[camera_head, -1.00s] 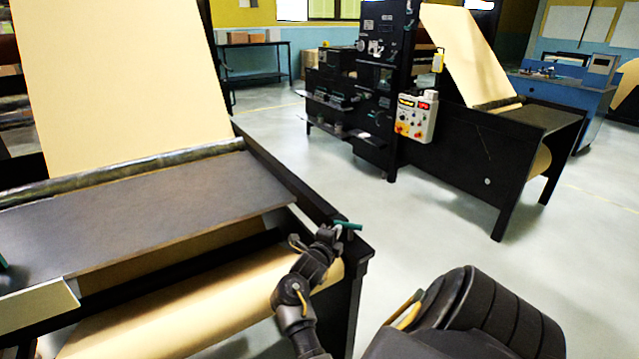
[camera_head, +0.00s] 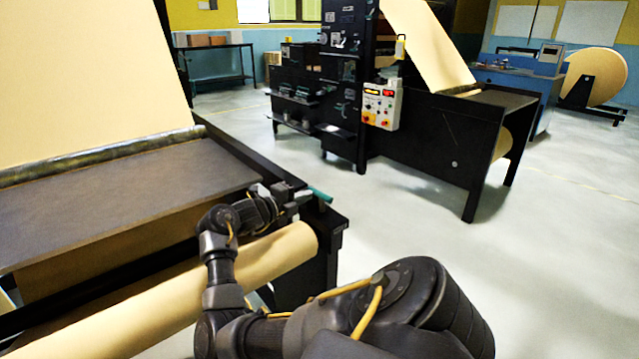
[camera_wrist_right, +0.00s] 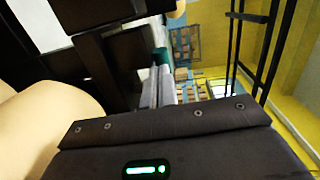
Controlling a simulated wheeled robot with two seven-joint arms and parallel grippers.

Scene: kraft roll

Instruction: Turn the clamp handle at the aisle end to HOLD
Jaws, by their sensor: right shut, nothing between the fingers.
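The clamp handle (camera_head: 320,195) is a short teal-green lever at the near right corner of the black roll stand (camera_head: 333,222), just above the end of the kraft roll (camera_head: 290,245). My right gripper (camera_head: 303,196) is shut with nothing between its fingers. Its tips are close beside the handle's left end; I cannot tell whether they touch. In the right wrist view the teal handle (camera_wrist_right: 161,57) shows just beyond the shut grey fingers (camera_wrist_right: 160,90). The HOLD mark cannot be made out. My left gripper is out of view.
A dark flat table (camera_head: 120,195) lies left of the gripper, with the paper web rising behind it. A second black machine with a control box (camera_head: 382,106) stands across the aisle. The pale floor (camera_head: 420,235) right of the stand is clear.

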